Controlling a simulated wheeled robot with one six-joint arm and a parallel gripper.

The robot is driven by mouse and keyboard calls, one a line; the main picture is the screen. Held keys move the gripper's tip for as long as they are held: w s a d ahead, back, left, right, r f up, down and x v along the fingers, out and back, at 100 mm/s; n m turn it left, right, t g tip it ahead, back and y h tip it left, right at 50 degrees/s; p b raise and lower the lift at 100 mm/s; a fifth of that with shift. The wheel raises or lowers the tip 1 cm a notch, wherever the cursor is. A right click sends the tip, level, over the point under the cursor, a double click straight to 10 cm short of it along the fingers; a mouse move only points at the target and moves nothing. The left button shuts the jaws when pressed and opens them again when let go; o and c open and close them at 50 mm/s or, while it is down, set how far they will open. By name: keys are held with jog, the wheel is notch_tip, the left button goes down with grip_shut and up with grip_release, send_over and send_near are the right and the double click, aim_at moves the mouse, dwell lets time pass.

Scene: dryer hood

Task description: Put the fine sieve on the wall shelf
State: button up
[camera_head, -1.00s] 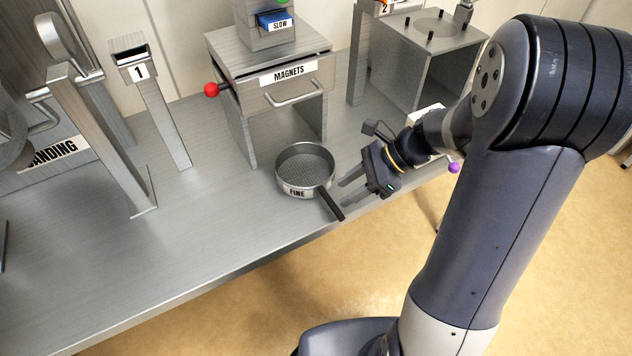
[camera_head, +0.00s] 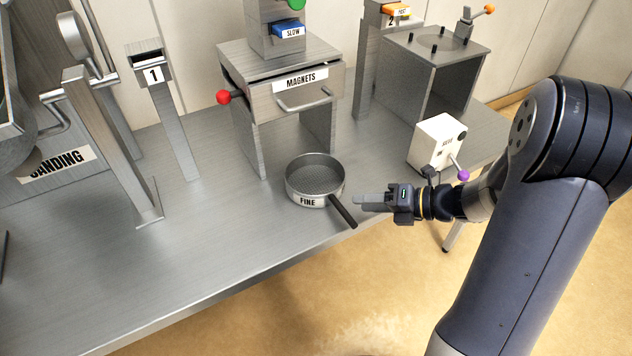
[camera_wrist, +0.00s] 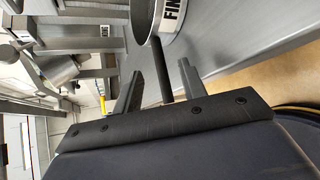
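The fine sieve (camera_head: 315,181) is a round grey metal pan with a mesh floor, a "FINE" label and a dark handle (camera_head: 342,211). It sits upright on the steel bench in front of the magnets unit, its handle pointing toward the front edge. My gripper (camera_head: 357,201) is open, just right of the handle in the head view. In the wrist view, the sieve's rim (camera_wrist: 150,22) shows at the top, and the handle appears between my two spread fingers (camera_wrist: 160,68). I cannot tell whether they touch it. I cannot make out the wall shelf.
The magnets unit (camera_head: 300,78) with a red knob stands behind the sieve. A white box (camera_head: 437,141) with a purple-knobbed lever stands behind my wrist. Post 1 (camera_head: 170,110) and a sanding machine (camera_head: 60,165) are at left. The bench front (camera_head: 210,235) is clear.

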aim_at(325, 192)
jog(key=b+x, duration=0.1)
jog(key=x, duration=0.4)
jog(key=shift+w+a, duration=0.1)
jog(key=shift+a, duration=0.25)
jog(key=shift+c, duration=0.6)
grip_shut()
